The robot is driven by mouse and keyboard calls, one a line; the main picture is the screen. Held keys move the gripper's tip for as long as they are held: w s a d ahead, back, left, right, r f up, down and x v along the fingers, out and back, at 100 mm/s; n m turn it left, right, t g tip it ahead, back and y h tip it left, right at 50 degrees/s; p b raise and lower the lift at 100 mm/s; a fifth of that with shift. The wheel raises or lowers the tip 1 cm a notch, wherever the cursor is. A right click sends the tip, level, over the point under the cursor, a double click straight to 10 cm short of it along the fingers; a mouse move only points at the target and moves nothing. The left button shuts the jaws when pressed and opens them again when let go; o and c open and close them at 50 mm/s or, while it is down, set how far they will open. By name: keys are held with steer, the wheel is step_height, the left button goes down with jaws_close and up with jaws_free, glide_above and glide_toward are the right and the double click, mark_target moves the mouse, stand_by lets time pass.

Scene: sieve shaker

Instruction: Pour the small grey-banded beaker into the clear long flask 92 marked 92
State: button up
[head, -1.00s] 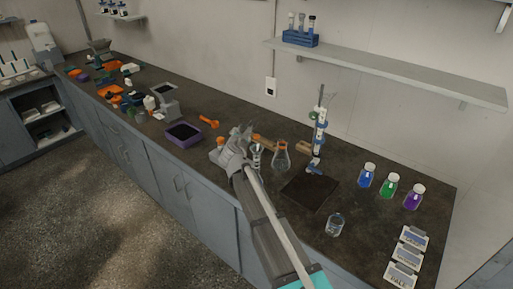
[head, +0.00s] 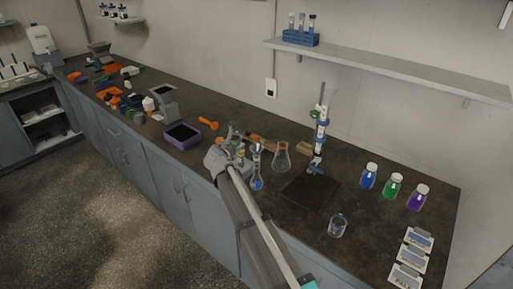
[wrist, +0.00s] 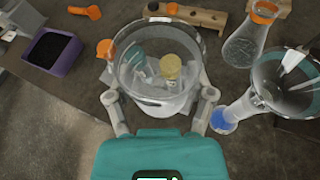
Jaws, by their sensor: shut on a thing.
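My gripper (wrist: 157,92) is shut on a clear glass beaker (wrist: 128,72), one finger on each side of it, in the wrist view. The beaker's wide mouth faces the camera; its contents and any grey band are unclear. A yellow-capped item shows within or through its glass. In the head view my gripper (head: 236,152) is above the bench, just left of a clear long-necked flask (head: 257,170). This flask also shows in the wrist view (wrist: 238,108), right of the beaker and apart from it, with a wide funnel-like top and blue at its bottom. No number is readable.
An orange-collared conical flask (head: 282,157) stands behind the long flask. A purple tray (head: 183,137) is left. A dark mat (head: 309,195), a burette stand (head: 319,140) and another glass beaker (head: 337,226) are right. Blue, green and purple bottles stand farther right.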

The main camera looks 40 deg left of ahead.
steer(key=shift+a+f+n+h, duration=0.1)
steer(key=shift+a+n+h, duration=0.2)
steer(key=shift+a+n, duration=0.1)
steer(key=shift+s, duration=0.1)
stand_by(0.4)
